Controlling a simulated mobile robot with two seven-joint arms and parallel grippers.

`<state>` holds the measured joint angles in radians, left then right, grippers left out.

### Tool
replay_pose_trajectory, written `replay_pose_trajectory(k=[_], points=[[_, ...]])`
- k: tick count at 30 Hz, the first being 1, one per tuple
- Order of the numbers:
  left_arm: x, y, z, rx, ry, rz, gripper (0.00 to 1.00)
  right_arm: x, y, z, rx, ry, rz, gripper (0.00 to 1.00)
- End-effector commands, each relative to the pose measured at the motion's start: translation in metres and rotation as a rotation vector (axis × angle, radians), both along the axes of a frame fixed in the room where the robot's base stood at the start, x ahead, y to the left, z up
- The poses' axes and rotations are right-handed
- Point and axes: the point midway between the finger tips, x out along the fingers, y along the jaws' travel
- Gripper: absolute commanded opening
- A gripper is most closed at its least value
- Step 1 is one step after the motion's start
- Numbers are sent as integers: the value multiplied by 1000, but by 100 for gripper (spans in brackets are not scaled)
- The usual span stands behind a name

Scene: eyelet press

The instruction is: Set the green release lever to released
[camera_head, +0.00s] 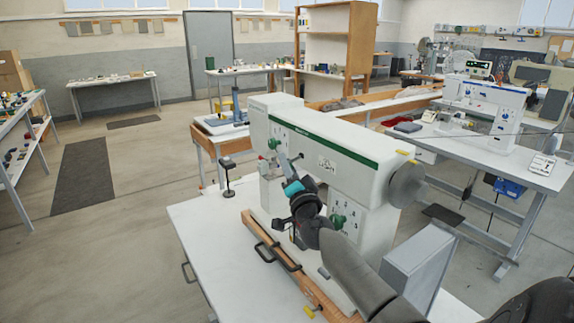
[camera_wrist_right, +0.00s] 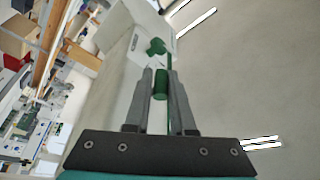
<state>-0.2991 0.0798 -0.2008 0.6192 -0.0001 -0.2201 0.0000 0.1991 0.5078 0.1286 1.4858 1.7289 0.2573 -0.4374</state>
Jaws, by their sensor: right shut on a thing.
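The white press (camera_head: 320,150) with a green stripe stands on the table in front of me. My right gripper (camera_head: 283,160) reaches up to its left end in the head view. In the right wrist view, my right gripper (camera_wrist_right: 160,80) is shut on a green cylindrical grip (camera_wrist_right: 160,88), which looks like the handle of the release lever. A green lobed knob (camera_wrist_right: 155,47) is just beyond the fingertips; a green knob (camera_head: 275,143) also shows near the gripper in the head view. The lever's other parts are mostly hidden. My left gripper is not in view.
A second green knob (camera_head: 338,221) is on the press's lower front, close to my right arm. A grey box (camera_head: 418,268) stands right of the arm. The white tabletop (camera_head: 205,235) is clear at left.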

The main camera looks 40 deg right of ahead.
Motion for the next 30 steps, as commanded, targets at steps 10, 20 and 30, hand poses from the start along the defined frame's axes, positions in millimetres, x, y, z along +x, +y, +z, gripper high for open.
replay_pose_trajectory(k=[10,20,30], points=[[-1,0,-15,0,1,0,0,0,-1,-3,-109,8,1,0],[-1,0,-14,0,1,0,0,0,-1,-2,-109,8,0,32],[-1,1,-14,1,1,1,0,0,-1,-4,-105,10,1,50]])
